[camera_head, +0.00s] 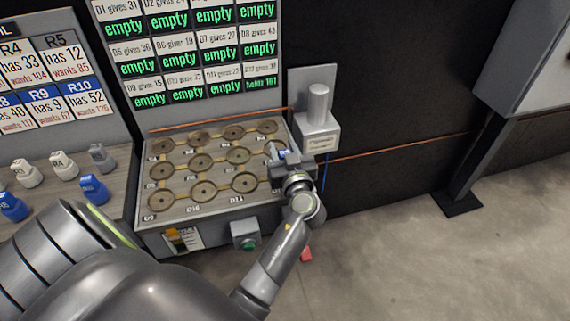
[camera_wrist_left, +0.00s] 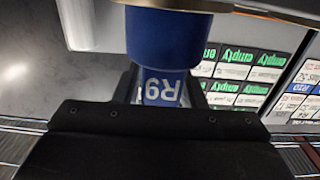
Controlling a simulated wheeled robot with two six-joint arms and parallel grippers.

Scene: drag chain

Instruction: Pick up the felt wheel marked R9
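A blue piece marked R9 (camera_wrist_left: 165,88) fills the upper middle of the left wrist view, its wide round part above and its labelled narrow part below. My left gripper (camera_wrist_left: 163,95) has its fingers close against both sides of the labelled part and looks shut on it. In the head view my left gripper (camera_head: 283,158) is at the right side of the panel with round sockets, over its right column. A bit of blue shows at the fingers there, mostly hidden by the gripper. My right gripper is not in view.
The socket panel (camera_head: 190,208) has several brown ring sockets. A grey post on a block (camera_head: 318,105) stands close to the right of my gripper. A green button box (camera_head: 245,236) is on the panel's front. White and blue pieces (camera_head: 95,188) stand on the left bench. Open floor lies right.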

